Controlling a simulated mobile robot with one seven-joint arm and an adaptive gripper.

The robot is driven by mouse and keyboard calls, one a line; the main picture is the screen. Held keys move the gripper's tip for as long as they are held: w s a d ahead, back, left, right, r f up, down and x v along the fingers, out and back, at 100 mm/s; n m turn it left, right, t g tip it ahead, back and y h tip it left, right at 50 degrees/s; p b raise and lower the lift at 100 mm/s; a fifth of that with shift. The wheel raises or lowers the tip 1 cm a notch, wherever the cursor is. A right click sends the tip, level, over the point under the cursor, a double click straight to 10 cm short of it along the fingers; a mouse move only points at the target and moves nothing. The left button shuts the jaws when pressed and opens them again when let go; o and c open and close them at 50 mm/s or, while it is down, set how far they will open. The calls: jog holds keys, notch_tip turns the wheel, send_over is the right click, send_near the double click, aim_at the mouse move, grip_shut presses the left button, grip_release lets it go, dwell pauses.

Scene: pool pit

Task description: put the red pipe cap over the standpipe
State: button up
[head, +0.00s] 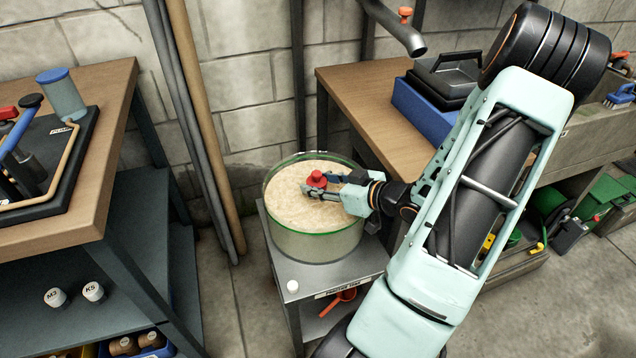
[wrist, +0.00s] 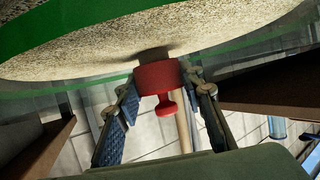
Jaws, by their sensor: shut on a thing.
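The red pipe cap (head: 316,178), with a knob on top, is over the pale grainy fill of a round clear tub (head: 315,245) with a green rim. My gripper (head: 322,186) reaches in from the right and is shut on the cap. In the wrist view the picture is upside down; the cap (wrist: 157,78) sits between the two fingers with its knob pointing down the picture. A short grey-brown shape between cap and fill may be the standpipe or a shadow. I cannot tell whether the cap touches it.
The tub stands on a small grey stand (head: 290,272). A wooden bench (head: 110,85) is at left, and another wooden table (head: 345,85) with a blue and black case (head: 440,95) is behind. Vertical pipes (head: 205,130) run along the block wall. A spout (head: 395,25) hangs above.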

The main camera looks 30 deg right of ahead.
jog(key=shift+f+b, duration=0.4)
jog(key=shift+f, duration=0.2)
jog(key=o, duration=0.8)
jog(key=shift+c, duration=0.2)
